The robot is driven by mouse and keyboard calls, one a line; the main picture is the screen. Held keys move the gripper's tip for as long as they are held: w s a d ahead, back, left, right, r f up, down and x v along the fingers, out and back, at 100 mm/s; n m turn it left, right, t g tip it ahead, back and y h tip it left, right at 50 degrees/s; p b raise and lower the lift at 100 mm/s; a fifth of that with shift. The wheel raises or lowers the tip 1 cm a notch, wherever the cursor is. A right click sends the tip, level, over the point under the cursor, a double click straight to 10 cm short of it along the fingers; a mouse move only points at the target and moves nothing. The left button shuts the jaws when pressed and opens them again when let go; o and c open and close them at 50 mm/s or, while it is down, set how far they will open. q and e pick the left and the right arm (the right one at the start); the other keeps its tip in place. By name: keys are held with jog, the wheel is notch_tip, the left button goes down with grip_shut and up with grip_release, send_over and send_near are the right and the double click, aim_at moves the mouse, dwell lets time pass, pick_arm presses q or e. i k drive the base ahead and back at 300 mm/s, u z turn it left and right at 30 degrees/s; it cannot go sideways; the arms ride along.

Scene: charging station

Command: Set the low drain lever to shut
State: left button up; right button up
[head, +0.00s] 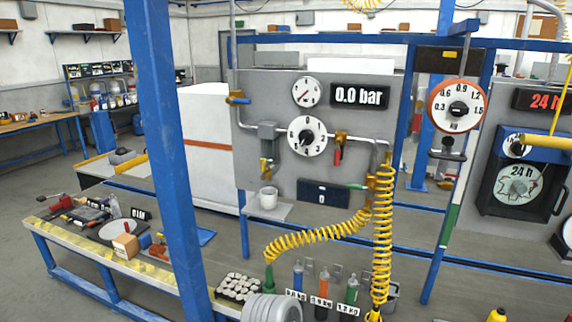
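The grey panel (255,140) stands in the middle of the head view. Low on its left side a small yellow lever (265,169) hangs down below a grey box (267,131), above a white cup (268,198). A red lever (338,154) points down right of the round dial (307,136). A green-tipped handle (355,186) lies roughly level at the lower right. No label I can read tells which is the low drain lever. Neither of my grippers is in view.
A blue post (166,150) stands close in front at left. Coiled yellow hoses (382,240) hang at the panel's lower right. Small bottles (321,298) and grey discs (271,308) stand below. The display (360,96) reads 0.0 bar. A hanging scale (457,105) is at right.

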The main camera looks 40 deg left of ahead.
aim_at(263, 165)
jog(key=i, duration=0.3)
jog(key=u, duration=2.3)
jog(key=i, duration=1.25)
jog(key=z, duration=0.6)
